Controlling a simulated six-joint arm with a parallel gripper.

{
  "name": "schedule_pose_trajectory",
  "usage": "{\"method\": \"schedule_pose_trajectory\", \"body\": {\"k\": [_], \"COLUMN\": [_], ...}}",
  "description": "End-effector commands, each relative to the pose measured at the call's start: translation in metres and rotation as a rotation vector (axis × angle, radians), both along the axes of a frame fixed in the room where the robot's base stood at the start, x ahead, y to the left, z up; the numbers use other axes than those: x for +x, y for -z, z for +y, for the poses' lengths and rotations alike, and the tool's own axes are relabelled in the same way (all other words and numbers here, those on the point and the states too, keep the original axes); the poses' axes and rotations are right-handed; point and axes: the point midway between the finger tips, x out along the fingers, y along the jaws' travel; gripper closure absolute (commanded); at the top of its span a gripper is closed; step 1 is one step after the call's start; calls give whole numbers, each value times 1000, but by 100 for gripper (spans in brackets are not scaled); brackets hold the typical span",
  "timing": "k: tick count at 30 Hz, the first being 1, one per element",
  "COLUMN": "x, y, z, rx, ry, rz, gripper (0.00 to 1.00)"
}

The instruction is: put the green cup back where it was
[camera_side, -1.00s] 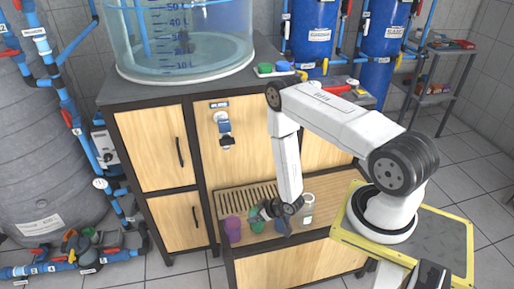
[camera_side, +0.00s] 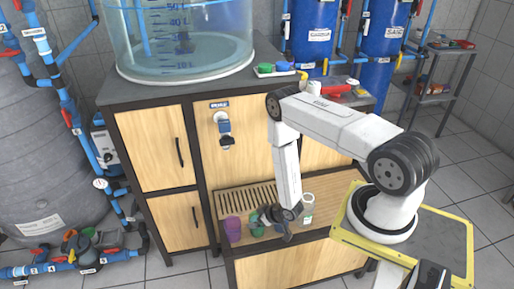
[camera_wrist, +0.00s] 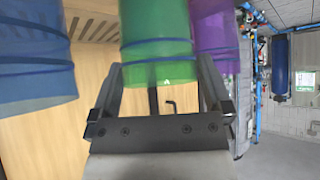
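The green cup (camera_wrist: 158,50) is between the two fingers of my gripper (camera_wrist: 160,76) in the wrist view, with a finger against each side of it. In the side view the green cup (camera_side: 257,228) is low at the front of the cabinet's shelf, partly covered by my gripper (camera_side: 268,216). The purple cup (camera_side: 232,230) stands to its left there, and the blue cup (camera_side: 280,228) is to its right, mostly behind my gripper. In the wrist view the blue cup (camera_wrist: 35,60) is at left and the purple cup (camera_wrist: 214,35) at right, close to the right finger. The green cup's base contact is hidden.
A slatted rack (camera_side: 247,197) lies behind the cups on the wooden shelf. A white jar (camera_side: 307,208) stands right of my gripper. The cabinet doors (camera_side: 155,148) rise behind, and a large clear tank (camera_side: 185,45) stands on top. The floor in front is clear.

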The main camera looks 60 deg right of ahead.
Motion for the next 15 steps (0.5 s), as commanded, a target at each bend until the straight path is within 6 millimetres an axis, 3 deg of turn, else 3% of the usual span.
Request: {"method": "schedule_pose_trajectory", "body": {"k": [8, 15], "x": [-2, -15], "y": [-5, -18], "z": [0, -1], "rx": [0, 0], "ry": [1, 1], "rz": [0, 0], "gripper": [0, 0]}}
